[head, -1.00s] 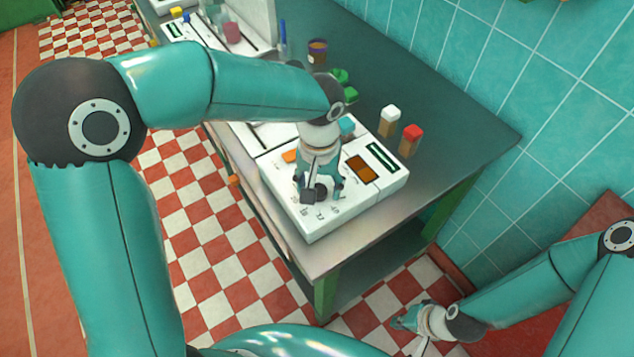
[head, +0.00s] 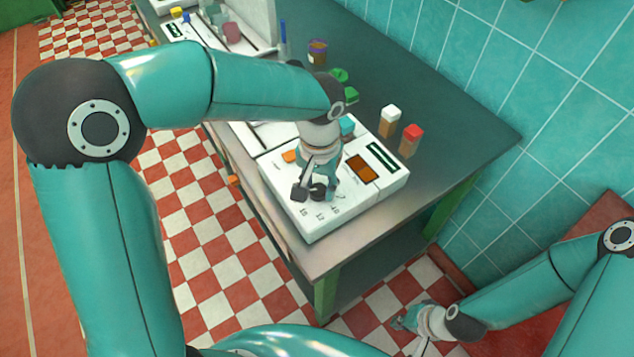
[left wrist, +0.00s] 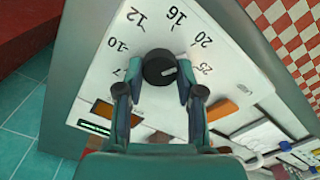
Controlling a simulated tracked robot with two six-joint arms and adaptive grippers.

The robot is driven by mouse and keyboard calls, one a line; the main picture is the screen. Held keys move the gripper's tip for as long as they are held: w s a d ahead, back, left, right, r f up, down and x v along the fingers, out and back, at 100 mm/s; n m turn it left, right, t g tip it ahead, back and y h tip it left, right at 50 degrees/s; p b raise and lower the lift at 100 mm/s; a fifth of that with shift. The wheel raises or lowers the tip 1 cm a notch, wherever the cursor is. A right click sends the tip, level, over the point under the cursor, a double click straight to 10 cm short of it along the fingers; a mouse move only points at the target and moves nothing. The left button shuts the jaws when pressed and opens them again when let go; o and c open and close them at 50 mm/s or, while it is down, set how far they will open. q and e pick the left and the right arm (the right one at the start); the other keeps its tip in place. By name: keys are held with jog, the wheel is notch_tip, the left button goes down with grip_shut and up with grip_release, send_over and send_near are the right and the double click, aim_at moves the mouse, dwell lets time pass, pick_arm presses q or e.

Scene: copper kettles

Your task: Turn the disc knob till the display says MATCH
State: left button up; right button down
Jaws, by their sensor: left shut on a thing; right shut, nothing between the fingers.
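The disc knob (left wrist: 158,68) is dark and round, with a light mark on its right side, towards the 20 and 25 of the printed scale in the left wrist view. It sits on a white panel (head: 347,212). My left gripper (head: 315,192) is over the panel, its fingers shut on either side of the knob; it also shows in the left wrist view (left wrist: 157,80). In the head view the gripper largely hides the knob. A dark green display (head: 383,157) is on the panel; I cannot read its text. My right gripper (head: 407,322) is low at the right, shut and empty.
A brown-orange window (head: 361,169) lies beside the display. White-topped (head: 389,121) and red-topped (head: 411,140) blocks stand behind the panel, with green pieces (head: 345,85) and a jar (head: 317,51) farther back. The dark tabletop (head: 455,135) is clear at the right.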

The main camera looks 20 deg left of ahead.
aim_at(319, 188)
pick_arm(q)
jog(key=m, duration=0.6)
jog(key=shift+m, duration=0.3)
dwell(0.4)
jog(key=o, duration=1.2)
jog(key=shift+c, duration=0.2)
notch_tip(319, 188, up, 12)
